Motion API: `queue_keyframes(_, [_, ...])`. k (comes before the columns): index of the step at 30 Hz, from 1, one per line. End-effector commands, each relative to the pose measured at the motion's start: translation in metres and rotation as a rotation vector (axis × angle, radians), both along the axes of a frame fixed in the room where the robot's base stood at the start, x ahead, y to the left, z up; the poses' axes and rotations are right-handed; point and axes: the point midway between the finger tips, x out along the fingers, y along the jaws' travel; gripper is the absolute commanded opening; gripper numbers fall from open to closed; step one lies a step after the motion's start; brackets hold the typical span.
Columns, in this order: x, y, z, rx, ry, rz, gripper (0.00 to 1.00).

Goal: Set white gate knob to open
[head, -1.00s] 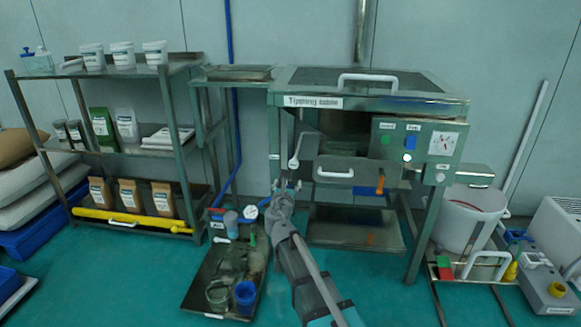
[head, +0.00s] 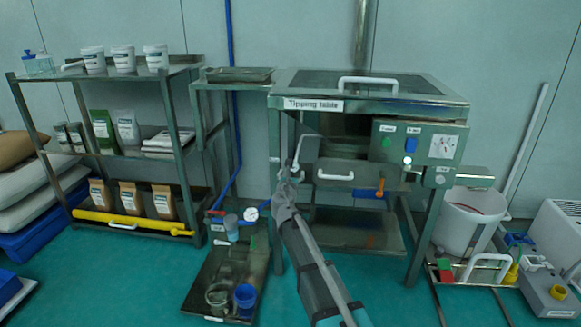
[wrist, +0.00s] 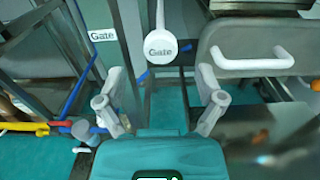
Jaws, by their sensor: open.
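I see no contact with the knob. In the head view my gripper (head: 289,174) is right by the knob, in front of the table's left leg.
A "Gate" label (wrist: 102,35) is on the post left of the knob. A drawer with a white handle (head: 335,176) and an orange-handled valve (head: 380,188) are close on the right. A shelf rack (head: 110,153) stands left; a tray (head: 195,285) lies on the floor.

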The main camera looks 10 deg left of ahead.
Motion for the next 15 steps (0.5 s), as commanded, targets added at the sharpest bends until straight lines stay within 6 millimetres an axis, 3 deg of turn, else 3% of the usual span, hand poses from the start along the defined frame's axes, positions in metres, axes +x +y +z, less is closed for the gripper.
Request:
queue_keyframes(1, [0.012,0.001,0.000,0.000,0.000,-0.001,0.87])
queue_keyframes(6, [0.035,-0.001,0.000,0.000,0.000,-0.002,0.87])
queue_keyframes(15, [0.056,-0.002,0.000,0.000,0.000,0.000,0.87])
